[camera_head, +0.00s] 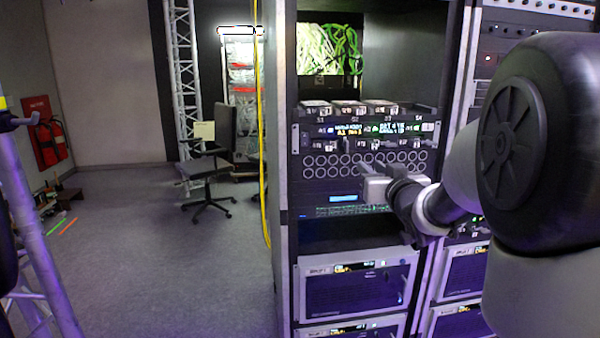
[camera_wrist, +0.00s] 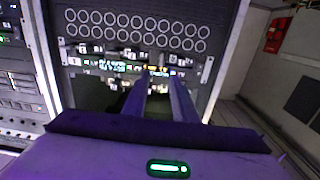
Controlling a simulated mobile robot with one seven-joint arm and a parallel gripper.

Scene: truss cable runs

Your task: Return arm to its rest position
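My arm reaches in from the right of the head view, with its dark round joint close to the camera. My gripper (camera_head: 368,170) is in front of the equipment rack (camera_head: 284,190), near the panel of round ports (camera_head: 345,163). In the wrist view my gripper (camera_wrist: 157,88) shows two fingers with a gap between them and nothing visibly held. The fingers point at the rack's lit label strip (camera_wrist: 125,65). I cannot tell whether the fingertips touch the rack.
A yellow cable (camera_head: 261,130) hangs down the rack's left side. An office chair (camera_head: 208,165) stands behind, by a truss column (camera_head: 184,80). Another truss (camera_head: 28,220) stands at the near left. The floor (camera_head: 165,265) between it and the rack is clear.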

